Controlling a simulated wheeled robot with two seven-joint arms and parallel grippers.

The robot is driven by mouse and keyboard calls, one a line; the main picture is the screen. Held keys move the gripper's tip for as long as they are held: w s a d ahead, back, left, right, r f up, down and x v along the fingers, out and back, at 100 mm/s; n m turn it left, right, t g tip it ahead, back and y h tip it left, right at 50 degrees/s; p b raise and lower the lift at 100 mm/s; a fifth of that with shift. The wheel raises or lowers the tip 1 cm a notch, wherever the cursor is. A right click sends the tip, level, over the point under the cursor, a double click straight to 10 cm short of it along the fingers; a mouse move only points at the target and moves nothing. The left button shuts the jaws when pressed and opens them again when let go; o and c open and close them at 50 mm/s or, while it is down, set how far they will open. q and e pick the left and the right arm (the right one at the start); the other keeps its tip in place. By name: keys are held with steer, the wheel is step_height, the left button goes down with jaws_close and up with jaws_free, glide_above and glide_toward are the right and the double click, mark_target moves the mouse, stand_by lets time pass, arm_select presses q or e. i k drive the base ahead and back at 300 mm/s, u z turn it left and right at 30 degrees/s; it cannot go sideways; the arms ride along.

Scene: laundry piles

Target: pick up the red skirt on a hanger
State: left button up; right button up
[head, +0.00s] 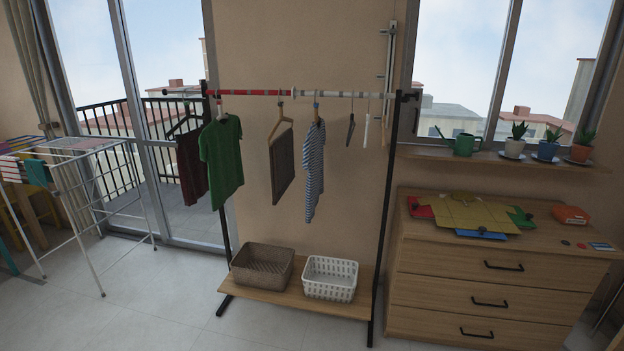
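A dark red garment (191,168), which looks like the skirt, hangs on a hanger (184,125) at the left end of the clothes rack. A green shirt (222,160) hangs just to its right and partly covers its right edge. The rack's rail (262,92) has a red section on the left and a pale section on the right. Neither of my grippers shows in the head view.
A brown trouser-like garment (283,166), a striped shirt (314,172) and empty hangers share the rail. Two baskets stand on the rack's low shelf (262,289). A drying rack (95,200) stands left, a wooden dresser (487,287) right. Floor between drying rack and clothes rack is clear.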

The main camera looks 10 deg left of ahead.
mark_target(192, 173)
steer(key=i, duration=0.3)
steer(key=u, duration=1.7)
steer(key=i, duration=2.85)
steer(key=z, duration=1.9)
